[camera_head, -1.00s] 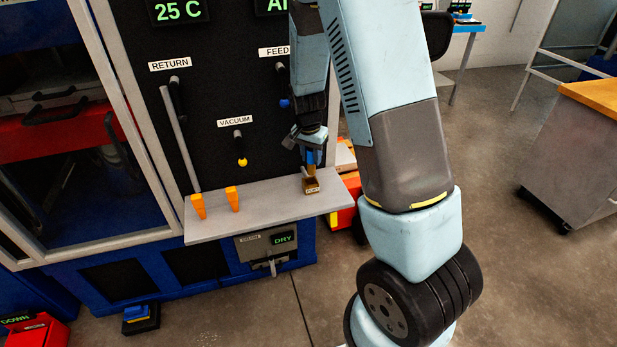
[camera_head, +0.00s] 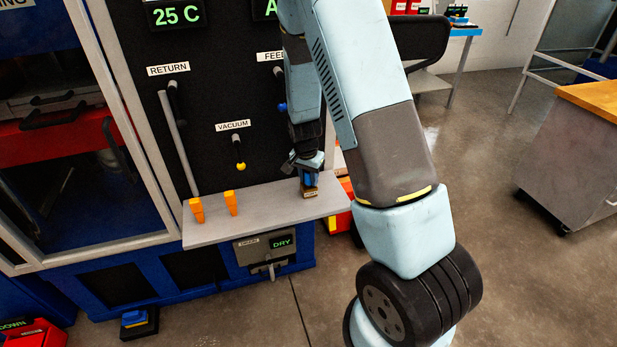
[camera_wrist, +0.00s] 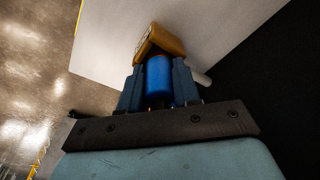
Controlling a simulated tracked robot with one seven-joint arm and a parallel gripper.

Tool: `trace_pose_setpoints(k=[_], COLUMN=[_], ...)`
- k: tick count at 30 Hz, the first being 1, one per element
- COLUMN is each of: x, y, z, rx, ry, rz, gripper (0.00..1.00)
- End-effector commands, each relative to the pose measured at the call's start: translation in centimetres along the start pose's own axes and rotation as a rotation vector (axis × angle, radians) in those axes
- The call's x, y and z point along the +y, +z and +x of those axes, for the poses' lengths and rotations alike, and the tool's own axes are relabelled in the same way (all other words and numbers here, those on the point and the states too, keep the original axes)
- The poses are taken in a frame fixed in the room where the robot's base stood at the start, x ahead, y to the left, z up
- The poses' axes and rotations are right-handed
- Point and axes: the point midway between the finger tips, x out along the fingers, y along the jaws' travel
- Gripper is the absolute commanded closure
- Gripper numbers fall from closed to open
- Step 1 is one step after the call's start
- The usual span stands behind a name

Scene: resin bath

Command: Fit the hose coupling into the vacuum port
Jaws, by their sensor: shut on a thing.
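My gripper (camera_head: 309,180) is low over the right part of the grey shelf, pointing down. In the wrist view its fingers (camera_wrist: 158,70) are shut on a blue cylinder (camera_wrist: 159,84), which may be the hose coupling. A small brass-coloured block with a label (camera_head: 311,194) is on the shelf right at the fingertips; it also shows in the wrist view (camera_wrist: 160,42). I cannot tell whether cylinder and block are joined. The vacuum port (camera_head: 236,150), with a yellow end, hangs on the black panel below its VACUUM label (camera_head: 233,126), left of my gripper.
Two orange pieces (camera_head: 230,202) stand on the left of the grey shelf (camera_head: 265,205). A grey rod (camera_head: 178,145) leans against the panel near the RETURN label (camera_head: 168,69). A blue-ended fitting (camera_head: 282,106) is below the FEED label. The shelf's middle is clear.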

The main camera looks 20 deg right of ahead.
Motion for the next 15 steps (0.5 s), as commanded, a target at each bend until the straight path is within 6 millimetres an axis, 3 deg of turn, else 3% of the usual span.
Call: trace_pose_setpoints(k=[1,2,3,9,15], x=[0.01,0.01,0.01,0.01,0.03], y=[0.02,0.02,0.01,0.01,0.00], z=[0.14,0.13,0.12,0.12,0.11], rx=[0.000,0.000,0.000,0.000,0.000], ry=[0.000,0.000,0.000,0.000,0.000], rz=[0.000,0.000,0.000,0.000,0.000], gripper=[1.00,0.66,0.62,0.43,0.43])
